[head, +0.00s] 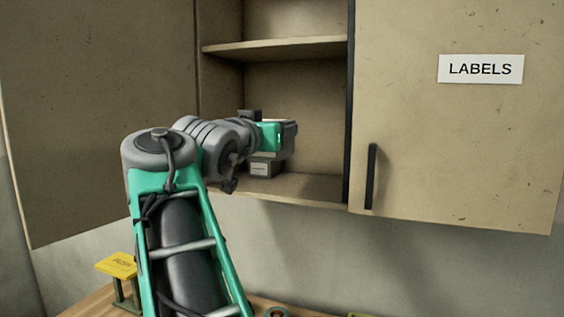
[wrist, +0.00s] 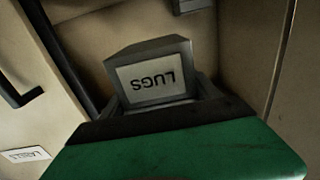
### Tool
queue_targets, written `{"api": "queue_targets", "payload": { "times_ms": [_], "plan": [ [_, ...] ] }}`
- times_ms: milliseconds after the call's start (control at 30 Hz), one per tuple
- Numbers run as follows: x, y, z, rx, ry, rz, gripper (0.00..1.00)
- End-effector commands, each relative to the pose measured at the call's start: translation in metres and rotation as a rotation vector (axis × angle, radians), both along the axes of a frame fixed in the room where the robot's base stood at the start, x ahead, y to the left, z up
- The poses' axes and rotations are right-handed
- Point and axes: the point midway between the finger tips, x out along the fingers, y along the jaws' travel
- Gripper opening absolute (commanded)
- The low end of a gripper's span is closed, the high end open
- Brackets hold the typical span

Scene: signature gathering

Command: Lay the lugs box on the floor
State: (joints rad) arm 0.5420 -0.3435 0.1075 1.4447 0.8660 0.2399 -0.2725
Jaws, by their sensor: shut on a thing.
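The lugs box (wrist: 150,60) is a small dark grey box with a white label reading LUGS, upside down in the wrist view. My gripper (wrist: 160,108) is shut on it, with the box at its fingertips. In the head view my gripper (head: 282,136) reaches into the open cabinet, above the lower shelf, and hides most of the lugs box. I cannot tell whether the box touches anything below it. The floor is not in view.
A second grey labelled box (head: 265,168) sits on the cabinet's lower shelf (head: 312,187), below my gripper. An upper shelf (head: 275,46) is above. The LABELS door (head: 450,130) with its dark handle is on the right. A yellow-topped stand (head: 117,265) is on the wooden surface below.

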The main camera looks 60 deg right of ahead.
Motion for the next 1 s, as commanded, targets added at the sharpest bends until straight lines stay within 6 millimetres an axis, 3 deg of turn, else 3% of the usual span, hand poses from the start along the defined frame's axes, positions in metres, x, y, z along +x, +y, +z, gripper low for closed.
{"api": "queue_targets", "payload": {
  "times_ms": [33, 100, 233, 533, 600, 900, 1000],
  "plan": [
    [-0.011, -0.003, 0.019, -0.002, -0.001, -0.020, 0.20],
    [-0.020, -0.006, 0.027, 0.000, 0.000, -0.036, 0.20],
    [-0.024, -0.023, 0.022, 0.001, 0.005, -0.048, 0.20],
    [-0.015, -0.104, -0.016, 0.004, 0.006, -0.045, 0.20],
    [-0.013, -0.115, -0.033, 0.002, 0.004, -0.043, 0.20],
    [-0.008, -0.146, -0.071, 0.002, 0.002, -0.041, 0.20],
    [-0.008, -0.146, -0.092, 0.001, 0.002, -0.039, 0.20]
  ]
}}
